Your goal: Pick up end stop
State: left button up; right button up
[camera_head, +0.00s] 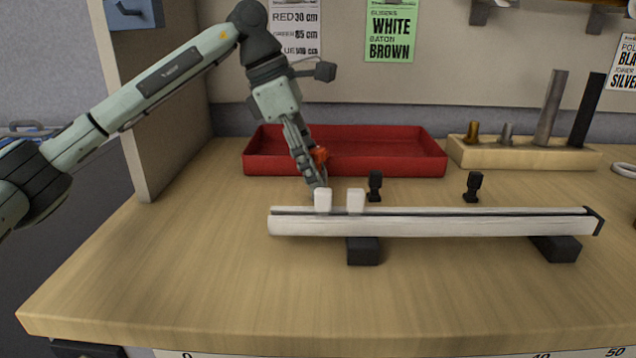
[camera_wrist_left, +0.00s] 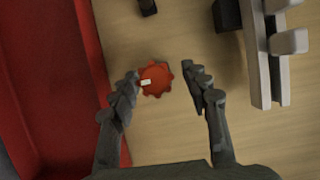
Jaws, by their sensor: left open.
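A red-orange toothed piece (camera_wrist_left: 157,78) with a small white mark, probably the end stop, shows between the fingers of my left gripper (camera_head: 317,181) in the left wrist view. The left finger appears close to it and there is a gap to the right finger. My left gripper is open and points down just behind the rail's left part. I cannot tell whether the piece touches a finger. My right gripper is out of view.
A white rail (camera_head: 430,226) on black supports (camera_head: 362,252) lies in front, with two white blocks (camera_head: 355,200) and a black right end cap (camera_head: 594,220). Black clamps (camera_head: 473,187) stand behind it. A red tray (camera_head: 400,165) and a wooden peg block (camera_head: 520,156) stand further back.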

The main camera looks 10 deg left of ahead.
pick_arm(q)
jog(key=shift+d+f, duration=0.1)
jog(key=shift+f, duration=0.15)
jog(key=c, duration=0.8)
grip_shut()
